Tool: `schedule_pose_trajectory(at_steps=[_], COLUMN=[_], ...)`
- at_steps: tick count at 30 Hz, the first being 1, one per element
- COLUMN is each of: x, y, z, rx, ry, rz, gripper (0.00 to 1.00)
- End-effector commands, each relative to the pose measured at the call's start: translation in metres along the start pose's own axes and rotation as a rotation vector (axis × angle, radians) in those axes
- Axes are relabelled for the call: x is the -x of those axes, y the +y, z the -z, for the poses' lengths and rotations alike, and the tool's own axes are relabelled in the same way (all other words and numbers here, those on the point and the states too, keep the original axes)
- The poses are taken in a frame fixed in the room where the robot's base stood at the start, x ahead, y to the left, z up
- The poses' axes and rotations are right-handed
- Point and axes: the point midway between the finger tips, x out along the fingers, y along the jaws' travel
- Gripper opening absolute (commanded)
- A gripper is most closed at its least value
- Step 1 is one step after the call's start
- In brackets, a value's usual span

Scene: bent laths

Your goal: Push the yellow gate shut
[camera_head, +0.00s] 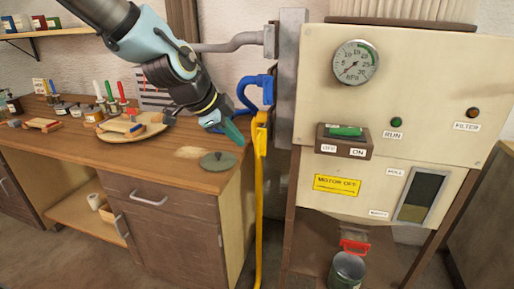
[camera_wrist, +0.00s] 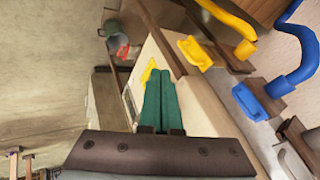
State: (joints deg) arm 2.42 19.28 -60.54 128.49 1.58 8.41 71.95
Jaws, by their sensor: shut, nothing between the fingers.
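The yellow gate (camera_head: 261,119) sits at the top of a yellow hose (camera_head: 259,210), beside the grey post in the head view. In the wrist view, its yellow tab (camera_wrist: 195,53) stands out to the right of my fingers, apart from them. How far the gate is open, I cannot tell. My gripper (camera_head: 236,134) has dark green fingers pressed together, holding nothing. It hangs above the bench's right end, just left of the yellow gate. In the wrist view, the shut fingers (camera_wrist: 160,82) point towards the cabinet.
A blue gate (camera_head: 268,83) with a blue hose sits just above the yellow one. The machine cabinet (camera_head: 300,175) stands to the right, with a gauge and switch. A grey-green lid (camera_head: 217,161) lies on the bench (camera_head: 180,172). A bucket (camera_head: 347,270) is below the cabinet.

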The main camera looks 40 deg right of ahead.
Motion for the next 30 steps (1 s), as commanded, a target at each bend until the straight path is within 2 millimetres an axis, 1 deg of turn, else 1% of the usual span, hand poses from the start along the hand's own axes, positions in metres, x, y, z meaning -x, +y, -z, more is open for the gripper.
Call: schedule_pose_trajectory(at_steps=[1, 14, 22, 23, 24, 30], x=[-0.007, -0.054, -0.089, -0.091, -0.092, -0.103], y=[0.002, 0.002, 0.002, -0.001, -0.011, -0.03], z=[0.0, 0.001, 0.0, 0.001, 0.001, 0.0], rx=[-0.001, 0.0, 0.0, 0.001, 0.004, 0.002], ry=[0.001, 0.001, -0.001, -0.001, -0.001, -0.002], rz=[-0.002, -0.004, -0.005, -0.004, -0.001, -0.001], gripper=[0.0, 0.0, 0.0, 0.0, 0.0, 0.0])
